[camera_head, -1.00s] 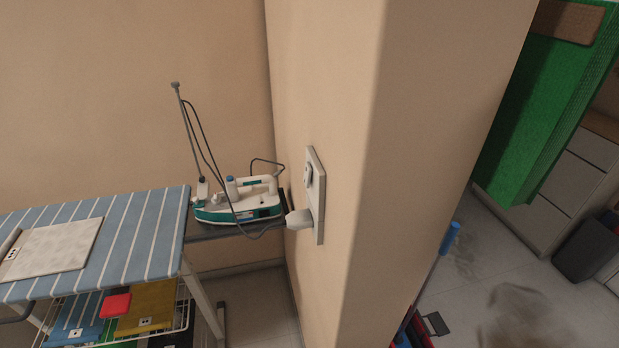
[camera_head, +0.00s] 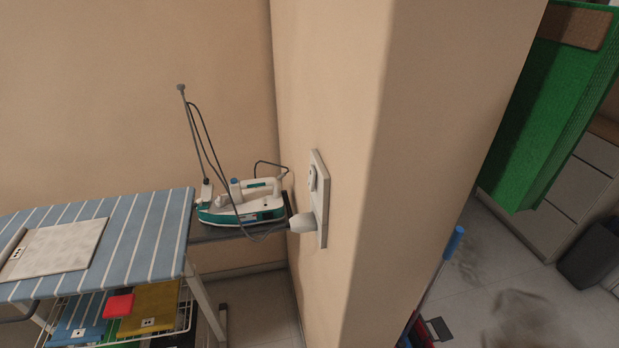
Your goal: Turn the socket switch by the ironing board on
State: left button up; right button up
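A white socket plate (camera_head: 321,205) is on the side face of the wall column, seen at a steep slant. A white plug (camera_head: 302,221) sits in its lower part, with a dark cord running to the iron. A small raised part with dark marks (camera_head: 313,180) is on the upper part of the plate; I cannot tell the switch's position. The ironing board (camera_head: 120,235) has a blue cover with white stripes and stands at the left. The white and teal iron (camera_head: 243,205) rests on the board's end stand. Neither gripper is in view.
The wall column (camera_head: 430,130) juts out beside the socket, its corner close by on the right. Folded cloths lie on the board and on a wire rack (camera_head: 185,325) below. A blue-topped handle (camera_head: 453,243), green cloth (camera_head: 550,100) and dark bin (camera_head: 592,255) are at the right.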

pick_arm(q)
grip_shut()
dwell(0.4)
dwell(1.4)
